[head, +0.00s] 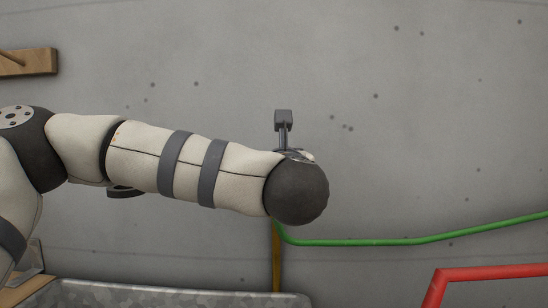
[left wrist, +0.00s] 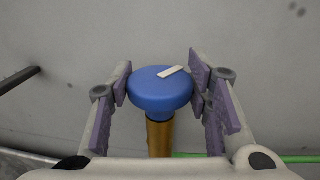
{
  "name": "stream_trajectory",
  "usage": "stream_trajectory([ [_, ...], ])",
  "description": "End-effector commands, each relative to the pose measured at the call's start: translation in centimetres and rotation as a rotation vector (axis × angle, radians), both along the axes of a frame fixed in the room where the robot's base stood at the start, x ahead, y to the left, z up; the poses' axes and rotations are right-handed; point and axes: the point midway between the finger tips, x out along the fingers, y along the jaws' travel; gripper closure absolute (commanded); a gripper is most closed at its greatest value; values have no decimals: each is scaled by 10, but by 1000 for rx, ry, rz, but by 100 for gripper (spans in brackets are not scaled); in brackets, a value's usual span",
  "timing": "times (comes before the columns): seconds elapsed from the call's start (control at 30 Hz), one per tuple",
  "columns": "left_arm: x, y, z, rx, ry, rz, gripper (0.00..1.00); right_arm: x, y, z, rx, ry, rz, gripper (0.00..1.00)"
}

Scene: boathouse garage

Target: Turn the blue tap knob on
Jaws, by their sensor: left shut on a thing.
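The blue tap knob (left wrist: 158,94) is a round disc on a brass stem (left wrist: 160,138) in the left wrist view. A white mark (left wrist: 169,72) on its top face slants up to the right. My left gripper (left wrist: 160,82) has its purple-padded fingers on both sides of the knob and is shut on it. In the head view my left arm reaches in from the left, and its dark round end hides the knob and fingers. A piece of the brass pipe (head: 276,258) shows below it. My right gripper is in neither view.
A green hose (head: 400,241) runs right along the grey concrete wall (head: 420,110). A red frame (head: 490,272) stands at lower right. A galvanized metal edge (head: 170,296) lies below my arm. A wooden bracket (head: 28,62) is at upper left.

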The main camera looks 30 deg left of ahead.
Motion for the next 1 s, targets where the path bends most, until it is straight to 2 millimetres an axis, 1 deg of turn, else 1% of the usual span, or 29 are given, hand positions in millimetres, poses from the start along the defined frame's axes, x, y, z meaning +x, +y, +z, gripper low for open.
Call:
stream_trajectory([
  [0.1, 0, 0, 0, 0, -1, 60, 83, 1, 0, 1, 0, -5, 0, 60],
  [0.33, 0, 1, 0, -1, 1, 133, 83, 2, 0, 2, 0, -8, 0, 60],
  [0.87, 1, 2, 0, -2, 0, 156, 83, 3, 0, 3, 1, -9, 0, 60],
  [0.9, 1, 2, 0, -2, 0, 156, 48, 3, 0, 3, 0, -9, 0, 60],
  [0.97, 1, 1, 0, -2, 0, 156, 37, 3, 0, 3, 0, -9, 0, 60],
  [1.0, 1, 1, 0, -2, 0, 155, 37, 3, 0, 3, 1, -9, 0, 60],
])
